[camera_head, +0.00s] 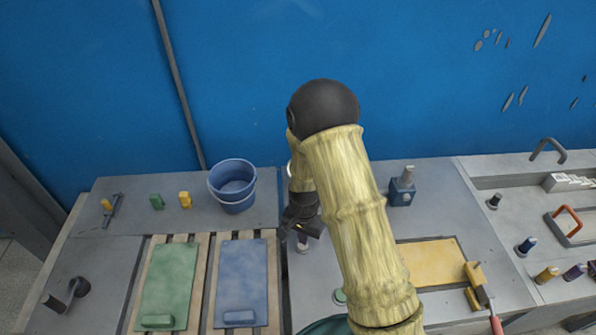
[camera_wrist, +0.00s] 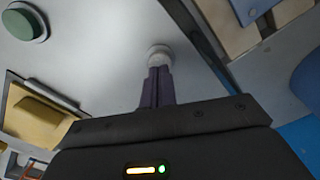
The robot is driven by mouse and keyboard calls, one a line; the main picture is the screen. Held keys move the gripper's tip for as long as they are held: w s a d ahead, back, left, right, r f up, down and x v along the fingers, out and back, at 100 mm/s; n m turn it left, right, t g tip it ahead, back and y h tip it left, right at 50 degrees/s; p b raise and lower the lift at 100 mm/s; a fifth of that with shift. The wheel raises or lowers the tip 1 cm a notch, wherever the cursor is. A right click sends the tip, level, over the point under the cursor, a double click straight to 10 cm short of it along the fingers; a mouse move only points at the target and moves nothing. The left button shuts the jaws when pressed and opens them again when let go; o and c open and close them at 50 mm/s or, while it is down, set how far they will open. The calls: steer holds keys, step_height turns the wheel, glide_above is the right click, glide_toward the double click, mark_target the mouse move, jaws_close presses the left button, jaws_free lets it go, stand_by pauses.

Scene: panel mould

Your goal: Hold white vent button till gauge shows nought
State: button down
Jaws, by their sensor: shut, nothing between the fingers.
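The white vent button (camera_wrist: 159,52) is a small round knob on the pale grey panel in the wrist view. My gripper (camera_wrist: 157,72) is shut and empty, its dark purple fingers together. Its fingertips overlap the near side of the button in the picture and look to be at it; I cannot tell how far it is pressed. In the head view my gripper (camera_head: 302,244) points down at the panel left of my forearm, and the button is too small to make out there. I cannot make out a gauge or its reading in either view.
A green button (camera_wrist: 24,22) sits apart on the same panel; it also shows in the head view (camera_head: 340,296). A yellow plate (camera_head: 430,262) lies right of my arm. A blue bucket (camera_head: 232,187), green plate (camera_head: 170,275) and blue plate (camera_head: 241,275) are left.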

steer(key=shift+f+b, duration=0.7)
steer(key=shift+f, duration=0.35)
stand_by(1.0)
step_height(320, 180, up, 7)
steer(key=p, duration=0.5)
steer(key=shift+p, duration=0.3)
steer(key=shift+r, duration=0.15)
steer(key=s+d+r+n+t, duration=0.1)
steer(key=s+d+r+n, duration=0.1)
steer(key=r, duration=0.4)
steer(key=s+d+r+n, duration=0.2)
steer(key=s+d+r, duration=0.2)
steer(key=s+r, duration=0.2)
steer(key=s+d+r+n+t, duration=0.1)
steer(key=s+d+r+n, duration=0.1)
steer(key=r, duration=0.6)
steer(key=shift+s+d+t, duration=0.3)
steer(key=shift+s+d, duration=0.5)
steer(key=shift+s, duration=0.4)
